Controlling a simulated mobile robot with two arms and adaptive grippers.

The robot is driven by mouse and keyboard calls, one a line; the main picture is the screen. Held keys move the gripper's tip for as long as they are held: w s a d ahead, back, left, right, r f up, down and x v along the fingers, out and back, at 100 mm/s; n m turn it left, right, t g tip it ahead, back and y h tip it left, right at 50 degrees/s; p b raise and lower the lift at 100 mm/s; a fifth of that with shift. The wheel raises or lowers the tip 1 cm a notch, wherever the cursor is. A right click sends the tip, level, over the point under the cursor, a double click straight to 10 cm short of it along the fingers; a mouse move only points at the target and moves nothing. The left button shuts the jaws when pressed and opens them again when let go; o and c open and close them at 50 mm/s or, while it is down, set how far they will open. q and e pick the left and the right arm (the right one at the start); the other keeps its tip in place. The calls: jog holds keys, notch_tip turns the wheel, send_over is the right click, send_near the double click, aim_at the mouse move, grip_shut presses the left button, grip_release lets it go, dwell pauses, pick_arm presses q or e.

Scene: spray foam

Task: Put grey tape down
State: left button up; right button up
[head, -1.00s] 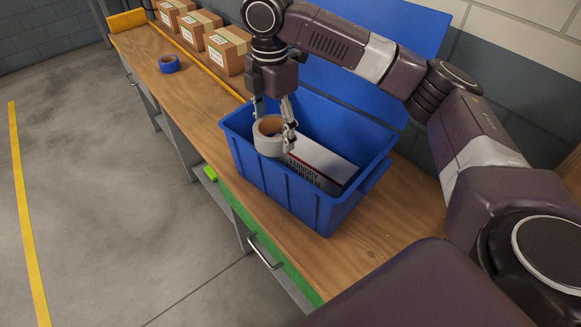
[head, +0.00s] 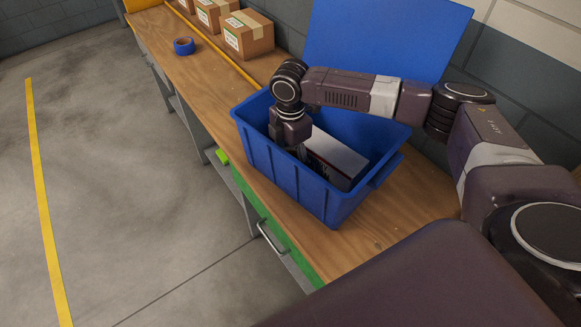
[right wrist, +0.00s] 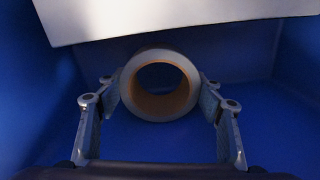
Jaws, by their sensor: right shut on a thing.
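The grey tape (right wrist: 133,97) is a roll with a brown core, seen in the right wrist view between the two fingers. My right gripper (right wrist: 161,95) is shut on it, a finger on each side. In the head view my right gripper (head: 301,150) reaches down inside the blue crate (head: 290,185), and the tape is hidden there by the crate wall. I cannot tell whether the tape touches the crate floor. A white box (head: 337,158) lies in the crate beside the gripper and shows at the top of the right wrist view (right wrist: 170,15). My left gripper is not in view.
The crate stands on a wooden bench (head: 400,208), its blue lid (head: 385,40) raised behind it. A blue tape roll (head: 184,46) and several cardboard boxes (head: 247,36) are farther along the bench. Bare bench lies right of the crate.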

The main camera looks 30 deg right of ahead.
notch_tip(320, 180, down, 3)
jog(key=shift+a+f, duration=0.15)
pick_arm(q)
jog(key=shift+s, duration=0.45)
pick_arm(e)
jog(key=o, duration=1.4)
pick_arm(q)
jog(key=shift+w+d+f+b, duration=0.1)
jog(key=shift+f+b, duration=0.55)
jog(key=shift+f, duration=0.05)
pick_arm(e)
notch_tip(320, 180, up, 12)
jog(key=shift+r, duration=0.1)
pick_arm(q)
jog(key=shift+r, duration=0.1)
